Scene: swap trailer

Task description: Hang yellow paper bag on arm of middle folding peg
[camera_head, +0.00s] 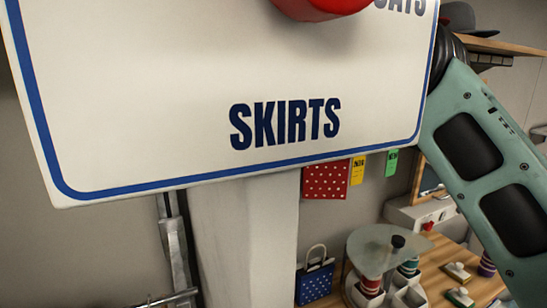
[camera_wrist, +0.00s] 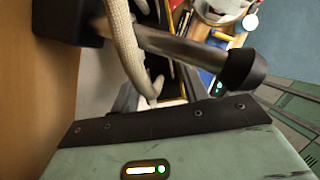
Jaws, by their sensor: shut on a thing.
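In the wrist view, a metal peg arm (camera_wrist: 175,45) with a black end cap (camera_wrist: 242,70) runs from a dark mount at the upper left. A pale cord handle (camera_wrist: 125,45) crosses in front of the peg arm and runs down to my gripper (camera_wrist: 155,103). My gripper is shut on the cord, close below the peg arm. The body of the yellow paper bag cannot be made out, and the fingertips are mostly hidden. In the head view, the white sign covers my gripper, the bag and the pegs.
The white SKIRTS sign (camera_head: 200,110) fills much of the head view, with a red round part (camera_head: 320,8) at its top. A red dotted item (camera_head: 326,181) hangs behind. A blue dotted bag (camera_head: 315,281) and a cluttered wooden counter (camera_head: 430,275) are lower right.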

